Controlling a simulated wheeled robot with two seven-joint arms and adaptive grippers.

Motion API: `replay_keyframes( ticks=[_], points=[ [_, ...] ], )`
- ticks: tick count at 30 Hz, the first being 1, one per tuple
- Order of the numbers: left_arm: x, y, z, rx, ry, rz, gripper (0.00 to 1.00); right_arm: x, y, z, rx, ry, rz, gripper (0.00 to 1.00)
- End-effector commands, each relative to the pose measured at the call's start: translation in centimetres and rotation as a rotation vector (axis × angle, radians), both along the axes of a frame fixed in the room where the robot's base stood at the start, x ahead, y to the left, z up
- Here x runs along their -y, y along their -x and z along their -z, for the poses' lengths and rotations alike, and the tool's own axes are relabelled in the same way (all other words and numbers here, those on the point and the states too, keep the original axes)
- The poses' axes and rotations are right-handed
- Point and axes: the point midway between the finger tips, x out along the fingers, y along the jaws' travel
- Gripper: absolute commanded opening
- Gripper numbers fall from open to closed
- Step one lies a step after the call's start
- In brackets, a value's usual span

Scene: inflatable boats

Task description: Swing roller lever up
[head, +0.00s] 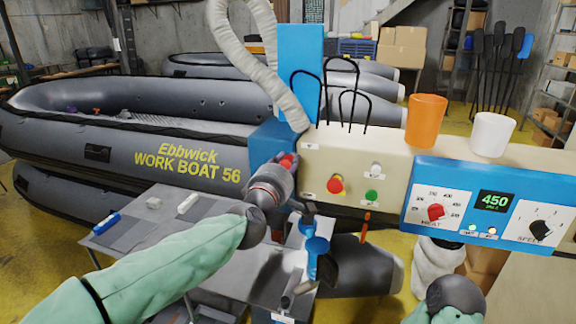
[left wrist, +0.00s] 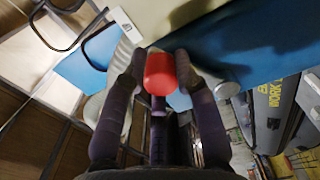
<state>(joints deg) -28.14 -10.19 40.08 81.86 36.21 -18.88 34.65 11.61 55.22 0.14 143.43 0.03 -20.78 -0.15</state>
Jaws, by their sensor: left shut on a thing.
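The roller lever's red knob (head: 287,160) shows in the head view at the left end of the cream control box, by the blue machine column. My left gripper (head: 282,168) is at the knob and partly hides it. In the left wrist view the red knob (left wrist: 160,74) sits between the two dark fingers of my left gripper (left wrist: 158,80), which is shut on it. A dark lever shaft (left wrist: 158,130) runs below the knob. Of my right arm only a green sleeve and dark wrist show at the head view's lower right; its fingers are not visible.
The cream control box (head: 385,165) carries a red stop button (head: 335,184) and a green button (head: 371,196). An orange cup (head: 426,120) and white cup (head: 491,134) stand on top. A blue heat and speed panel (head: 480,180) is at right. A grey inflatable boat (head: 110,150) lies behind.

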Motion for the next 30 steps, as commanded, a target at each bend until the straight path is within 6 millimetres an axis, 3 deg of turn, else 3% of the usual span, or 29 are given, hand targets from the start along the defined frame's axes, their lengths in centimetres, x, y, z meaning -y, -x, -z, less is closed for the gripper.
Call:
replay_keyframes(
  ticks=[4,5,7,20,30],
  points=[
    [-0.5,-0.1,-0.7,0.012,0.006,-0.011,0.00,0.0,0.0,0.0,0.000,0.000,0.000,0.48],
    [-0.5,-0.1,-0.7,0.012,0.006,-0.011,0.35,0.0,0.0,0.0,0.000,0.000,0.000,0.48],
    [-0.5,-0.1,-0.7,0.011,0.006,-0.011,0.52,0.0,0.0,0.0,0.000,0.000,0.000,0.48],
    [-0.3,0.4,-0.2,0.004,0.002,-0.004,0.52,0.0,0.0,0.0,0.000,0.000,0.000,0.48],
    [-2.0,5.2,-0.3,0.007,0.004,-0.005,0.52,0.0,0.0,0.0,0.000,0.000,0.000,0.48]
  ],
)
